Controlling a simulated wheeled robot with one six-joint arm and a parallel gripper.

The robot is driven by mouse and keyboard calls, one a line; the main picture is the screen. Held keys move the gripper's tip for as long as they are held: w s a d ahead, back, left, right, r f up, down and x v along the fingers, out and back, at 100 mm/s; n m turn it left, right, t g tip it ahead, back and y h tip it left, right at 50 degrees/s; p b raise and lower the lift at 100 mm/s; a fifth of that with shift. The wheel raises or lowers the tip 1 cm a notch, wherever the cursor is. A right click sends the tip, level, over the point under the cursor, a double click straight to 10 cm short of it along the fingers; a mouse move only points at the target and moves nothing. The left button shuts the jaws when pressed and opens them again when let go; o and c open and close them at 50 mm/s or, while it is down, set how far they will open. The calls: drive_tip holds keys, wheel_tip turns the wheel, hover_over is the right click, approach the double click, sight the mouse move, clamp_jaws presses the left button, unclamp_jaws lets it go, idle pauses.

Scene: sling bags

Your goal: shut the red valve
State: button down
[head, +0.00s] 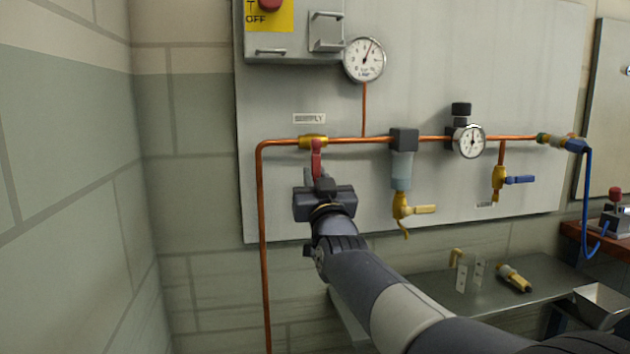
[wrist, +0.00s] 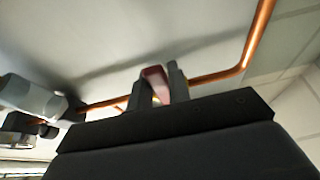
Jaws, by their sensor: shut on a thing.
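The red valve (head: 316,158) has a brass body on the horizontal copper pipe, under a label that seems to read SUPPLY. Its red handle points down, across the pipe. My gripper (head: 317,177) is below the pipe with its fingers on the lower part of the handle. In the wrist view the red handle (wrist: 155,83) sits between the two fingers of my gripper (wrist: 160,90). The handle's lower end is hidden by the fingers and the gripper body.
A gauge (head: 364,60) is above the pipe. A filter (head: 402,170) with a yellow-handled valve (head: 415,209) hangs to the right. Further right are a regulator gauge (head: 469,141) and a blue-handled valve (head: 508,180). A metal shelf (head: 440,310) is below. Wall left of the panel is bare.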

drive_tip(key=c, duration=1.3)
unclamp_jaws()
drive_tip(key=v, duration=1.1)
drive_tip(key=shift+w, duration=0.15)
drive_tip(key=x, duration=1)
drive_tip(key=shift+w+a+r, duration=0.15)
drive_tip(key=shift+w+r, duration=0.05)
drive_tip(key=shift+w, duration=0.1)
drive_tip(key=shift+s, duration=0.15)
